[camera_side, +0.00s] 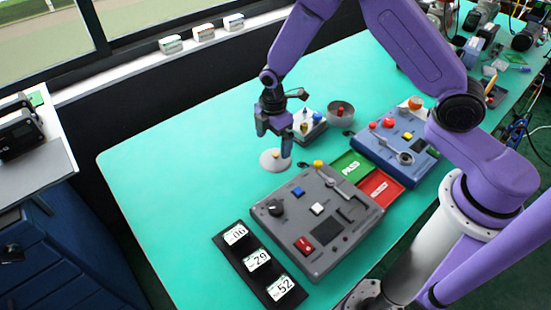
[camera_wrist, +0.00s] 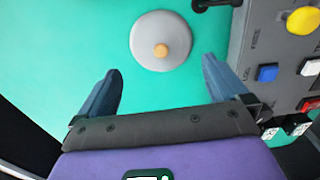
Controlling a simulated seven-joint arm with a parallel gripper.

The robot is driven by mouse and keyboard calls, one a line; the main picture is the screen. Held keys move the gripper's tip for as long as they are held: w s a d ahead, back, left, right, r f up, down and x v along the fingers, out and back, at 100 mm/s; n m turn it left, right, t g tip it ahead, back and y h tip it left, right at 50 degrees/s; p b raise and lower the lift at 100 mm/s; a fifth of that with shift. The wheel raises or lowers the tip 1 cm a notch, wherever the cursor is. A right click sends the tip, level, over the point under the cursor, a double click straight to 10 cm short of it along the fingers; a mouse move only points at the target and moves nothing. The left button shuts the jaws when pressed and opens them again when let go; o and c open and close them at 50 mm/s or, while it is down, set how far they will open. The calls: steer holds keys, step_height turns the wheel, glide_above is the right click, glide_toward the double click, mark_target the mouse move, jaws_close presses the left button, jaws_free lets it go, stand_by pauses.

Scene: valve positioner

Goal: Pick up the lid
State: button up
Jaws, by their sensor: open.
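The lid (camera_side: 274,161) is a round light-grey disc with a small tan knob at its centre. It lies flat on the green table, left of the grey control box. In the wrist view the lid (camera_wrist: 160,41) is at the upper middle, beyond the fingertips. My gripper (camera_side: 274,142) points down just above the lid in the side view. In the wrist view my gripper (camera_wrist: 160,75) has its two blue fingers spread wide, with nothing between them. The fingers look apart from the lid; the exact height gap is hard to tell.
A grey control box (camera_side: 318,221) with knobs and buttons stands close to the right of the lid. A dark bowl (camera_side: 340,113), a small box with coloured parts (camera_side: 309,124) and a blue control box (camera_side: 398,143) stand farther back. The table (camera_side: 165,165) is clear to the left.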

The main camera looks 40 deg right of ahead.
mark_target(276, 154)
steer(key=shift+s+d+f, duration=0.1)
steer(key=shift+d+f, duration=0.05)
steer(key=shift+f, duration=1.3)
steer(key=shift+d+f, duration=0.1)
steer(key=shift+f, duration=1.35)
steer(key=c, duration=1)
